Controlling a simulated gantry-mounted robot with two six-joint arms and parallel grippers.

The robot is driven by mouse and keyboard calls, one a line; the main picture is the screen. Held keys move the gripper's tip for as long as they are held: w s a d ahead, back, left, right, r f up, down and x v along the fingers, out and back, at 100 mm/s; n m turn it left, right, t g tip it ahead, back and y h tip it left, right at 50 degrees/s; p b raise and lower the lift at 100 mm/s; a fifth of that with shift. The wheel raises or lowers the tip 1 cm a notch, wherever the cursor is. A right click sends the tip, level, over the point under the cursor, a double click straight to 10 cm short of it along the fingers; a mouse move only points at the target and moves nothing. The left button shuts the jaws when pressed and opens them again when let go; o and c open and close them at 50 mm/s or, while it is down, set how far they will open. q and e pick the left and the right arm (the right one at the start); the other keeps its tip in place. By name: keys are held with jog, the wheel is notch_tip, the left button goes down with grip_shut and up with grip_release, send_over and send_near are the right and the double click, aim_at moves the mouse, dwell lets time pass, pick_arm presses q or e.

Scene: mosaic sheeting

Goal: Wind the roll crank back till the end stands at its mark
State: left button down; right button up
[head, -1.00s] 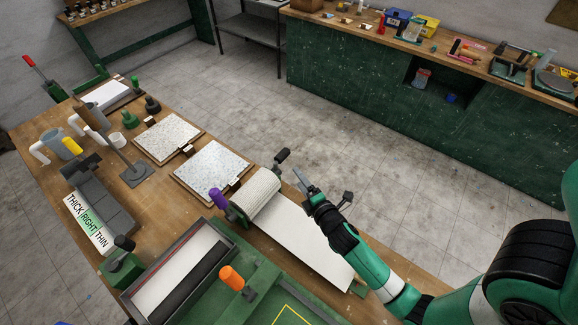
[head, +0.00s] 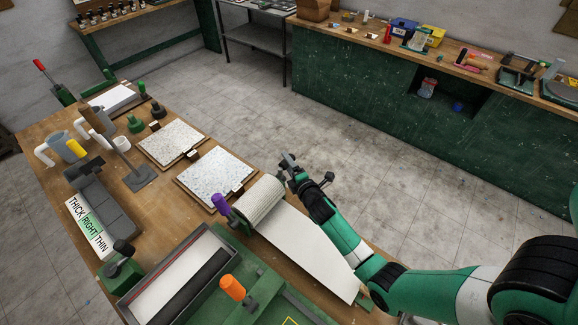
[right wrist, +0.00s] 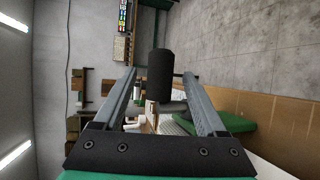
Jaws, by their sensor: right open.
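The ribbed white roll (head: 262,196) sits at the table's right edge, with a white sheet (head: 312,258) running from it toward the lower right. A purple handle (head: 220,202) stands at the roll's left end. The black crank grip (right wrist: 160,68) at the other end shows in the right wrist view, in line with the gap between my right fingers. My right gripper (head: 288,164) is open at that end of the roll and hides most of the crank in the head view. Whether it touches the grip cannot be told. My left gripper is not in view.
A small green piece (head: 365,301) lies by the sheet's far end. Two speckled boards (head: 214,178) lie left of the roll. A green frame with an orange knob (head: 232,288) stands in front. Open floor lies right of the table.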

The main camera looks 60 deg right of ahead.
aim_at(281, 163)
jog(key=shift+c, duration=0.3)
grip_shut()
jog(key=w+b, duration=0.1)
jog(key=w+f+b, duration=0.1)
jog(key=w+b, duration=0.1)
jog(key=shift+w+d+f, duration=0.15)
jog(key=shift+d+f, duration=0.1)
jog(key=shift+d, duration=0.1)
jog(key=shift+r, duration=0.1)
jog(key=shift+o, duration=0.2)
grip_release()
